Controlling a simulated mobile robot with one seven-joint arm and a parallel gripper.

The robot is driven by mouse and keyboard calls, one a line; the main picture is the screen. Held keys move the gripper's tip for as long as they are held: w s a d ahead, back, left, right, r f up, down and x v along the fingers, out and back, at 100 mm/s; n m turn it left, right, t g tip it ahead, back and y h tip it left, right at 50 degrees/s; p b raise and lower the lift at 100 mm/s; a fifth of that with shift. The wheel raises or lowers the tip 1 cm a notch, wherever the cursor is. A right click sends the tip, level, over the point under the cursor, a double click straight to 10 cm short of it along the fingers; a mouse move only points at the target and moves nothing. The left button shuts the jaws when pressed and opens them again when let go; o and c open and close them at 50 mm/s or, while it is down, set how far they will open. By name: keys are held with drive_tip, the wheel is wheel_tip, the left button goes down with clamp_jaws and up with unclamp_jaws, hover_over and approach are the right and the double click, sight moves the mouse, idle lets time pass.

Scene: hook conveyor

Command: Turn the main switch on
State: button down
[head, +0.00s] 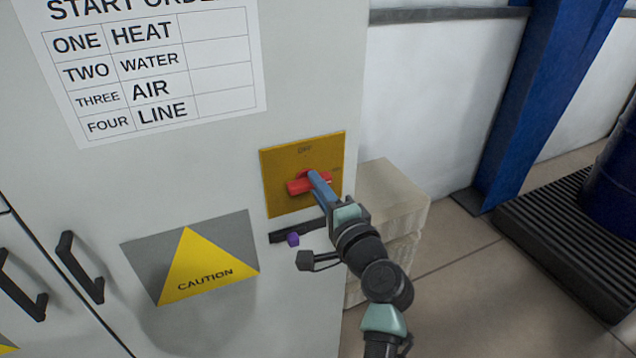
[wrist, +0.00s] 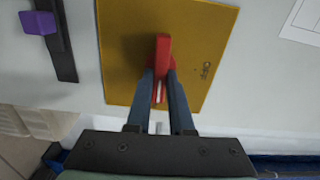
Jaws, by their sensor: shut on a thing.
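The main switch is a red handle (head: 299,187) on a square yellow plate (head: 277,165) on the front of a grey cabinet. In the head view the handle lies roughly level, across the plate. My gripper (head: 316,181) reaches it from the lower right and is shut on the red handle. In the wrist view the red handle (wrist: 163,52) stands between the two fingers of my gripper (wrist: 163,75), in front of the yellow plate (wrist: 205,50). The fingers hide part of the handle's hub.
Below the plate is a dark bar with a purple knob (head: 293,239). A caution sign (head: 190,262) and black door handles (head: 80,267) are on the cabinet at left. Pale stacked blocks (head: 393,200) stand beside the cabinet. A blue column (head: 540,100) and slatted platform (head: 565,240) are at right.

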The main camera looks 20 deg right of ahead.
drive_tip(key=shift+f+m, duration=0.1)
drive_tip(key=shift+m, duration=0.2)
idle(0.4)
drive_tip(key=c, duration=0.8)
unclamp_jaws()
drive_tip(key=shift+s, duration=0.1)
drive_tip(key=s+b, duration=0.2)
drive_tip(key=s, duration=1.1)
drive_tip(key=shift+d, duration=0.25)
drive_tip(key=shift+w, duration=0.1)
